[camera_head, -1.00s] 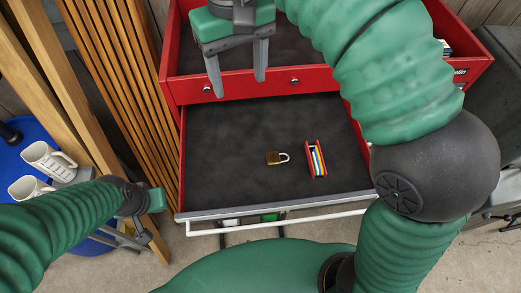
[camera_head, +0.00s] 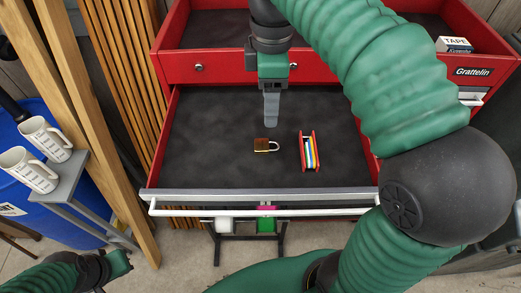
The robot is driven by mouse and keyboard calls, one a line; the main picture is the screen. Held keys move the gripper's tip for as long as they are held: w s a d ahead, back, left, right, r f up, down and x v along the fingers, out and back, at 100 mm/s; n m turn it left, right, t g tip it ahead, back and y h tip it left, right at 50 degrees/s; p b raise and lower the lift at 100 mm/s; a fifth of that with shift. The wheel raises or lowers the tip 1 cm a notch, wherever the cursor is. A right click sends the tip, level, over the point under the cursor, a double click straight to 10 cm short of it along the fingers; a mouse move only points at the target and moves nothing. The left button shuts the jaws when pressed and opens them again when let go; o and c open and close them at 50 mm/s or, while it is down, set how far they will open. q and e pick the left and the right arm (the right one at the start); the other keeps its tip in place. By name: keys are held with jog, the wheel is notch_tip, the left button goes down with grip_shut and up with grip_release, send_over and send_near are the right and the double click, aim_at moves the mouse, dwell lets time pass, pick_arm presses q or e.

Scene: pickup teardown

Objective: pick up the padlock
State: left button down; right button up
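The padlock (camera_head: 262,145) has a brass body and a silver shackle pointing right. It lies flat on the dark lining of the open red drawer (camera_head: 210,165). My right gripper (camera_head: 271,122) points down over the drawer, just behind the padlock in the picture and apart from it. It is seen edge-on, with one finger outline showing, so its opening cannot be judged. My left gripper (camera_head: 122,262) is at the lower left, outside the drawer and far from the padlock. Its fingers are not clear.
A reel with coloured bands (camera_head: 309,151) lies right of the padlock. The drawer's front rail and white handle (camera_head: 260,211) run along the near side. Two white mugs (camera_head: 47,138) stand on a grey stand at left, near wooden boards. A tape box (camera_head: 455,44) sits upper right.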

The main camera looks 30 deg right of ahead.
send_over(262, 145)
jog(key=f, duration=0.7)
jog(key=shift+d+f, duration=0.2)
jog(key=shift+f, duration=0.05)
jog(key=shift+s+f, duration=0.15)
jog(key=shift+f, duration=0.15)
notch_tip(262, 145, down, 4)
jog(key=shift+d+f+p, duration=0.1)
jog(key=shift+f+p, duration=0.05)
jog(key=shift+p, duration=0.15)
jog(key=shift+w+f, duration=0.3)
jog(key=shift+f, duration=0.1)
jog(key=shift+s+a+r, duration=0.1)
jog(key=shift+s+a, duration=0.05)
jog(key=shift+a, duration=0.15)
jog(key=c, duration=0.7)
jog(key=shift+d, duration=0.1)
grip_shut()
